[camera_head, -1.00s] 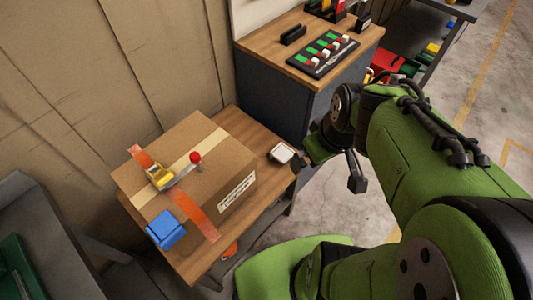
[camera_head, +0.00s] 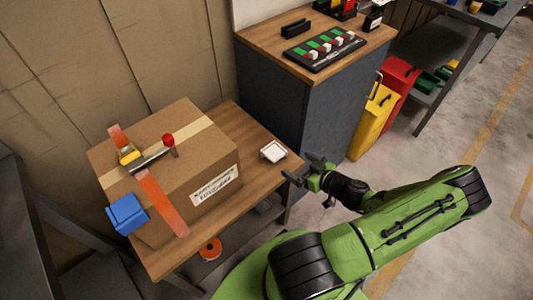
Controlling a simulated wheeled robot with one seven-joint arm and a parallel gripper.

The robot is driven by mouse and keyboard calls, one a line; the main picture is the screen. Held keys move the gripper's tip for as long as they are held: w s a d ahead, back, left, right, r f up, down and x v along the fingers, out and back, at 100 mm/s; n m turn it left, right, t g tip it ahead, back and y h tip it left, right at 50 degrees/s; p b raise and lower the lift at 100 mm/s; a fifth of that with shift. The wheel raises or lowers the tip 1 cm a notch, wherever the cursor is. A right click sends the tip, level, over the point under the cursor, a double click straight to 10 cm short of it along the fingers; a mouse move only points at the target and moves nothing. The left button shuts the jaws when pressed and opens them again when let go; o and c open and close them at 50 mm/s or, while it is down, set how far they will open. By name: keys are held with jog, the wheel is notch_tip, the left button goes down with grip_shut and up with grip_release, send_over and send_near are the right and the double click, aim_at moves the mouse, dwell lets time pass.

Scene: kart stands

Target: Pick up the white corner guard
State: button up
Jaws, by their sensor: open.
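The white corner guard (camera_head: 273,152) lies on the wooden table (camera_head: 255,185), to the right of the cardboard box and close to the table's right edge. It is a small, pale, squarish piece. My gripper (camera_head: 303,168) is open and empty. It is just right of the white guard, at the table's edge, with its fingers pointing left towards the guard. It looks apart from the guard; its height above the table is hard to tell.
The cardboard box (camera_head: 215,155) fills most of the table, with a blue corner guard (camera_head: 126,214) on its near-left corner and a tape dispenser (camera_head: 150,158) on top. A grey cabinet (camera_head: 270,95) stands behind. Yellow (camera_head: 372,125) and red (camera_head: 398,85) bins stand right.

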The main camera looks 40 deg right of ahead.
aim_at(276, 152)
jog(key=b+x, duration=0.1)
jog(key=x, duration=0.7)
jog(key=shift+f, duration=0.1)
jog(key=b+x, duration=0.1)
jog(key=x, duration=0.4)
jog(key=shift+w+d+f+b, duration=0.15)
jog(key=shift+w+b, duration=0.15)
jog(key=shift+b, duration=0.05)
jog(key=c, duration=0.9)
